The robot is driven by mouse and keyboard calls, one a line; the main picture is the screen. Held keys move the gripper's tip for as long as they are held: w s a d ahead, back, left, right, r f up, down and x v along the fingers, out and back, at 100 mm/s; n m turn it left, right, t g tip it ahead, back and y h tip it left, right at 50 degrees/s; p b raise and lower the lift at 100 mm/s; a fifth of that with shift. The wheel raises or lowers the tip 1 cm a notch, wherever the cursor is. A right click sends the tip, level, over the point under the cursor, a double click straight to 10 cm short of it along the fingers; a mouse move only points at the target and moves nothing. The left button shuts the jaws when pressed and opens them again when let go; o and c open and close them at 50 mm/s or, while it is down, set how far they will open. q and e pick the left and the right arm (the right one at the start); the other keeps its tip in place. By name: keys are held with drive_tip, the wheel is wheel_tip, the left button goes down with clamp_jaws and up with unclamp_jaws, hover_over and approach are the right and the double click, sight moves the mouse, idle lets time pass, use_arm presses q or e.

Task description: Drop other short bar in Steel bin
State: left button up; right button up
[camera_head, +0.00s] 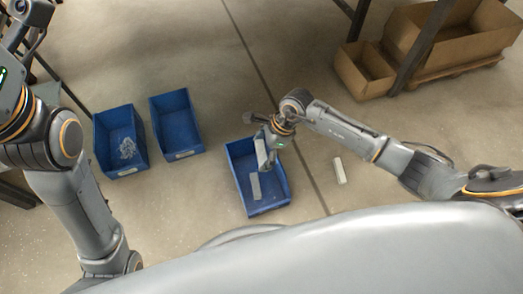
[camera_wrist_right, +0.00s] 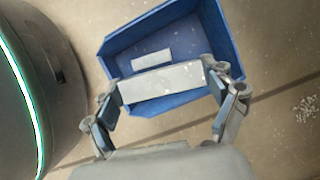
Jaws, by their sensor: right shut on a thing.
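My right gripper (camera_head: 268,142) is shut on a light grey short bar (camera_head: 261,153) and holds it over a blue bin (camera_head: 279,165). In the right wrist view the held bar (camera_wrist_right: 165,82) spans between the two fingers of the gripper (camera_wrist_right: 164,85), with the blue bin (camera_wrist_right: 215,35) behind it. Another short bar (camera_head: 255,187) lies on the floor of this bin and also shows in the wrist view (camera_wrist_right: 151,59). I cannot read the bin's label. My left arm is at the left, but its gripper is not in view.
Another grey bar (camera_head: 339,170) lies on the floor right of the bin. Two more blue bins stand to the left: one (camera_head: 105,121) holds small shiny pieces, the other (camera_head: 175,122) looks empty. Cardboard boxes (camera_head: 450,45) stand at the upper right.

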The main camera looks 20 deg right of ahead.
drive_tip(key=o, duration=1.1)
drive_tip(key=shift+r, duration=0.1)
drive_tip(key=v, duration=1.1)
drive_tip(key=shift+d+r, duration=0.25)
drive_tip(key=shift+r, duration=0.1)
drive_tip(key=shift+a, duration=0.1)
